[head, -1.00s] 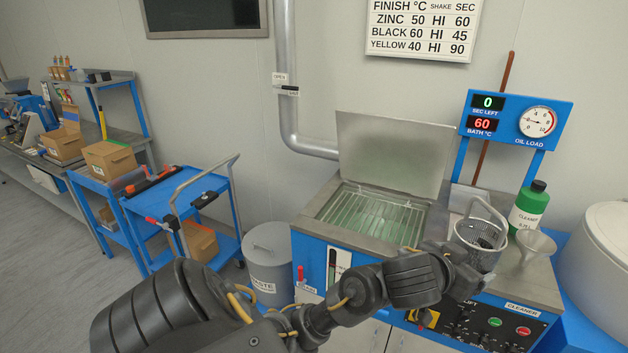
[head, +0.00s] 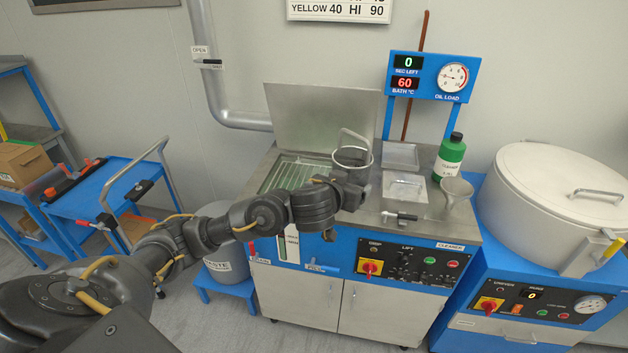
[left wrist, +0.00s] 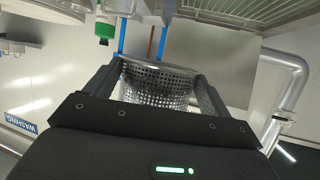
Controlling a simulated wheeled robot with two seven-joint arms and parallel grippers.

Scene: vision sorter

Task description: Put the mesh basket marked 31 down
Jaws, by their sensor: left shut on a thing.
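The mesh basket (head: 353,157) is a small round metal basket with a raised bail handle. In the head view it is up at the front right of the open green bath, largely hidden behind my left gripper (head: 349,183). In the left wrist view the perforated basket (left wrist: 158,85) sits between the two fingers of my left gripper (left wrist: 155,88), which is shut on it. The number on it cannot be read. Whether its bottom touches anything is hidden. My right gripper is not in view.
The open bath (head: 296,174) has a raised lid (head: 322,110) behind it. Right of the basket are a steel tray (head: 404,190), a funnel (head: 455,192) and a green-and-white cleaner bottle (head: 450,158). A large white lidded drum (head: 560,215) stands at the far right.

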